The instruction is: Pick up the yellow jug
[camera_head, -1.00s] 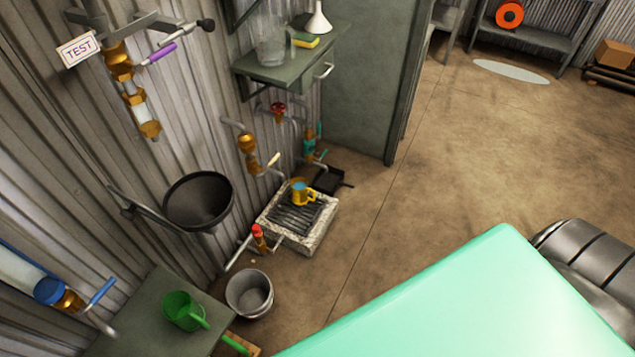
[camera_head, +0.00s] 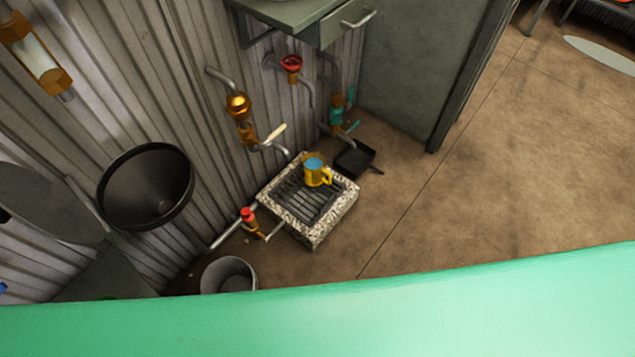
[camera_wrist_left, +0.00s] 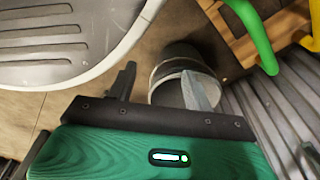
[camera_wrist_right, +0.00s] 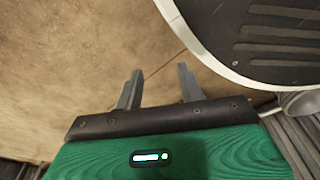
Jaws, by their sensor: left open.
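The yellow jug (camera_head: 316,172) stands upright on the grate of a low stone drain block (camera_head: 345,195) by the corrugated wall. Its inside looks blue, and its handle is on the right side. In the left wrist view my left gripper (camera_wrist_left: 160,85) is open and empty, with a grey bucket beyond its fingers. In the right wrist view my right gripper (camera_wrist_right: 158,85) has its two fingers apart and nothing between them, over bare floor. Neither gripper shows in the head view, and the jug is in neither wrist view.
A grey bucket (camera_head: 229,274) stands on the floor left of the block. A black funnel (camera_head: 147,187) sticks out from the wall. A tap with a red top (camera_head: 249,217) is beside the block, and a black pan (camera_head: 355,160) lies behind it. The floor to the right is clear.

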